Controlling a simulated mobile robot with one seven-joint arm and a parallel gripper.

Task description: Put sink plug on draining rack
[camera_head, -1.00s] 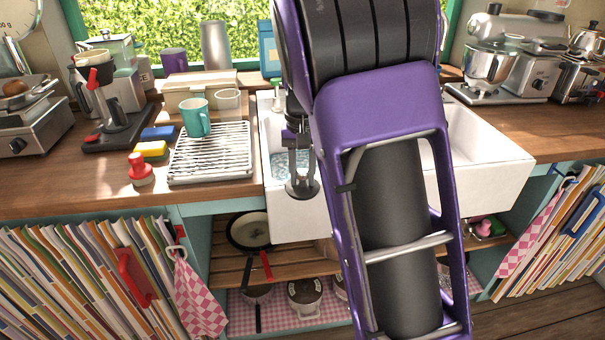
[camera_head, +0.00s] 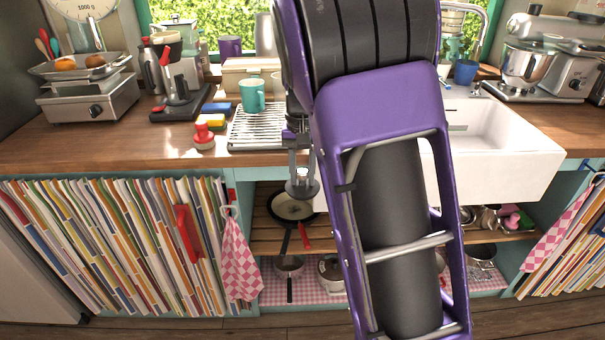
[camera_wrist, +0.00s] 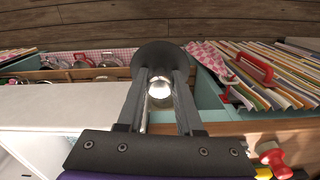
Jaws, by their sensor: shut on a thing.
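The sink plug (camera_head: 303,190) is a dark grey disc with a pale knob. My gripper (camera_head: 302,172) is shut on its knob and holds it in the air in front of the counter edge. In the wrist view the plug (camera_wrist: 160,54) sits at the tips of my gripper (camera_wrist: 160,85), with the disc on the far side. The draining rack (camera_head: 262,128) is a ribbed rack on the wooden counter, left of the sink and behind my gripper in the head view. Its right side is hidden by my arm.
A teal mug (camera_head: 252,95) and a clear cup stand at the rack's back. A red-handled stamp-like item (camera_head: 204,135) and sponges (camera_head: 212,116) are to its left. The white sink (camera_head: 500,145) is to the right. Pans fill the shelf below. The front left counter is clear.

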